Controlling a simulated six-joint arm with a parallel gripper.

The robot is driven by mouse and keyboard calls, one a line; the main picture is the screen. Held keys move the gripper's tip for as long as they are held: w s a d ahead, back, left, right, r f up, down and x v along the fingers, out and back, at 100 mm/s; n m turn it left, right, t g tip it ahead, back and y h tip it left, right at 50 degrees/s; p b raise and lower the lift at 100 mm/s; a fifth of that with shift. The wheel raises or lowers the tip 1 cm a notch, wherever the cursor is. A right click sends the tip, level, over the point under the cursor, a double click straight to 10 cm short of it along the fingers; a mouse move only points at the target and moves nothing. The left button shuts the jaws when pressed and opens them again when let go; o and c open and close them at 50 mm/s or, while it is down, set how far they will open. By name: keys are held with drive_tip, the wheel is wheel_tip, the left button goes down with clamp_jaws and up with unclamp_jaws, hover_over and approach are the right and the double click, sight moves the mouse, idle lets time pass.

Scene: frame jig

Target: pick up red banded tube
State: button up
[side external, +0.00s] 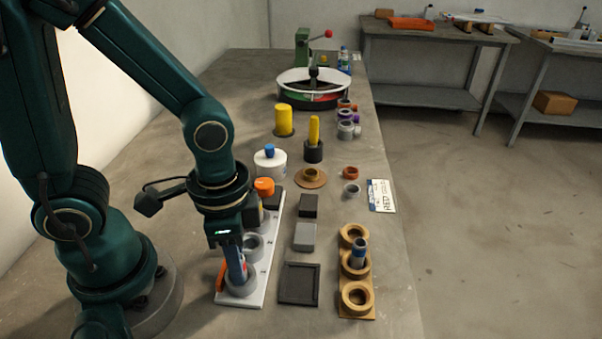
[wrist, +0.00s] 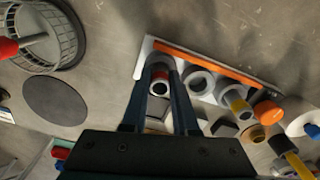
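The red banded tube (wrist: 161,76) stands in the end socket of the white rack (wrist: 148,48), with its dark open top facing the wrist camera. My gripper (wrist: 160,88) is down at this socket, with one finger on each side of the tube. In the side external view my gripper (side external: 238,272) points down into the near socket of the white rack (side external: 229,298), and its fingers mostly hide the tube. I cannot tell whether the fingers press on the tube or stand slightly apart from it.
Empty grey sockets (wrist: 200,82) and a yellow-banded tube (wrist: 240,108) are along the rack. A wooden rack (side external: 357,313) holding a blue-banded tube (side external: 358,252) stands to the right. A dark square tray (side external: 299,284) lies between the racks. Grey and black blocks (side external: 305,237) are behind it.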

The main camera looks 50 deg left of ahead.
clamp_jaws()
drive_tip(key=shift+w+r, duration=0.1)
drive_tip(key=shift+r, duration=0.65)
wheel_tip(320, 180, up, 3)
drive_tip(key=shift+f, duration=0.1)
drive_tip(key=a+r, duration=0.9)
drive_tip(key=a, duration=0.2)
drive_tip(key=shift+s+a+r, duration=0.25)
drive_tip(key=shift+a+r, duration=0.1)
drive_tip(key=shift+r, duration=0.05)
